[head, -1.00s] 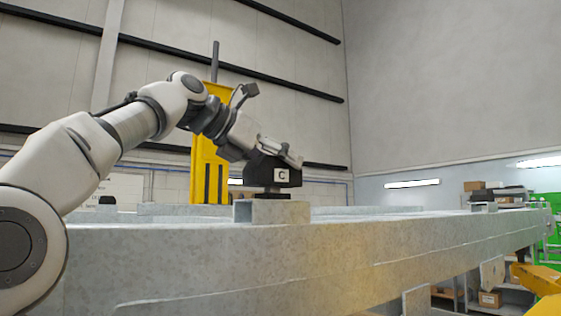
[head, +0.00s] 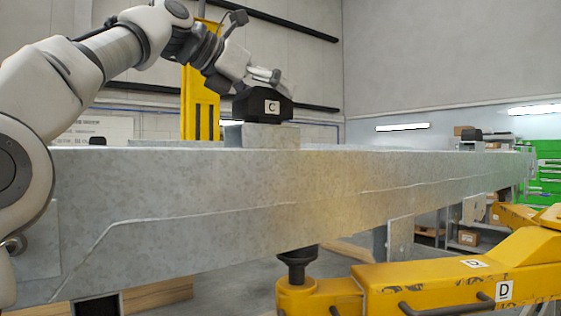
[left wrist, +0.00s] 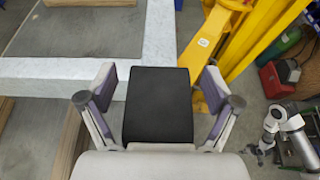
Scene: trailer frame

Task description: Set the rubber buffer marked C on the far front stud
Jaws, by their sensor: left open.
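The rubber buffer marked C (head: 272,107) is a black block with a white label. In the head view it sits low on a grey metal block (head: 262,137) on top of the trailer frame, with no clear gap beneath it. Any stud under it is hidden. My left gripper (head: 266,76) is open at the top of the buffer. In the left wrist view, the buffer's black top (left wrist: 158,105) lies between the spread fingers, with a gap on each side. Part of a white and dark arm, probably my right, shows at that view's lower right; its jaws are unclear.
The long grey trailer frame (head: 200,185) crosses the head view. A yellow arm marked D (head: 440,280) with a black pad (head: 297,257) stands below it at right. A yellow post (head: 200,100) rises behind the frame. Green cabinets (head: 547,175) stand far right.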

